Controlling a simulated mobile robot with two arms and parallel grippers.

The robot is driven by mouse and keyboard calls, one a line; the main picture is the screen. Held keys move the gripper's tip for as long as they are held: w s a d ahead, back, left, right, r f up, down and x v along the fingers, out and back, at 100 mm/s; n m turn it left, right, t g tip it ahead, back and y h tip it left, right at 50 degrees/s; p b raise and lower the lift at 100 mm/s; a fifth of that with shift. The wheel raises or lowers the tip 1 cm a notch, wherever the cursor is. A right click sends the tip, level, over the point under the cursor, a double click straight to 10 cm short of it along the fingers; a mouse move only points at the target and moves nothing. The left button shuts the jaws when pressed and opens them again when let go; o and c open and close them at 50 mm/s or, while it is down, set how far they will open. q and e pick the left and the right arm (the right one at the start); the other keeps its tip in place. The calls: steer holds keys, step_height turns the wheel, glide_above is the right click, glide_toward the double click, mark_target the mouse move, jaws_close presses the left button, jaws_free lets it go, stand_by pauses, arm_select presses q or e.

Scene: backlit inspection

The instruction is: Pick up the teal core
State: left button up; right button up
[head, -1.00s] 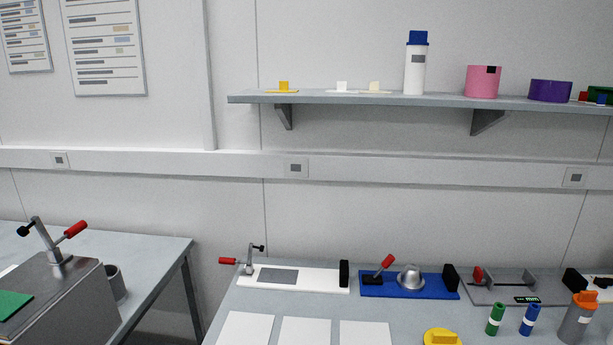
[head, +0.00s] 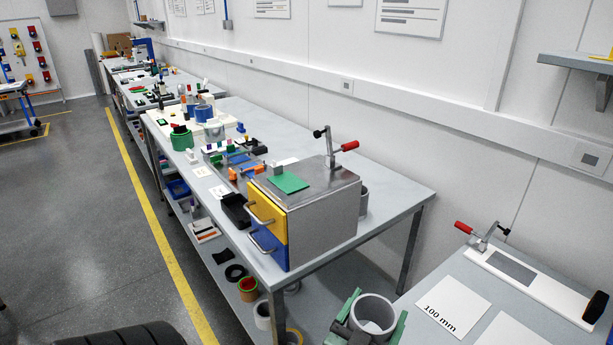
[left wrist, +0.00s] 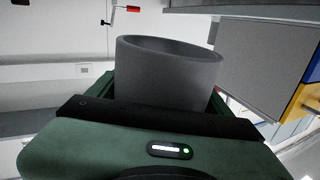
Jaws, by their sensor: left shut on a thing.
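My left gripper (head: 371,318), with green fingers, is shut on a grey hollow cylinder (head: 374,305) at the bottom of the head view, in front of the gap between two benches. My right gripper is not in view.
A steel cabinet (head: 325,206) with yellow and blue drawers stands on the near end of the long bench (head: 405,190). A grey cup (head: 364,201) is behind it. The right bench holds a white fixture board (head: 535,285) and white cards. Open floor lies left.

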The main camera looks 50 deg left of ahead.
arm_select(q)
steer(key=w+a+r+n+g+y, duration=0.2)
steer(key=w+a+n+g+y, duration=0.15)
steer(key=w+a+y, duration=0.35)
steer(key=w+a+r+n+g+y, duration=0.2)
steer(key=a+r+n+g, duration=0.3)
steer(key=r, duration=0.3)
steer(key=w+a+r+n+g+y, duration=0.1)
steer(key=a+r+n+g+y, duration=0.3)
steer(key=a+r+g, duration=0.3)
steer(key=shift+w+a+r+n, duration=0.4)
steer(key=shift+a+r+n, duration=0.15)
steer(key=shift+a, duration=0.25)
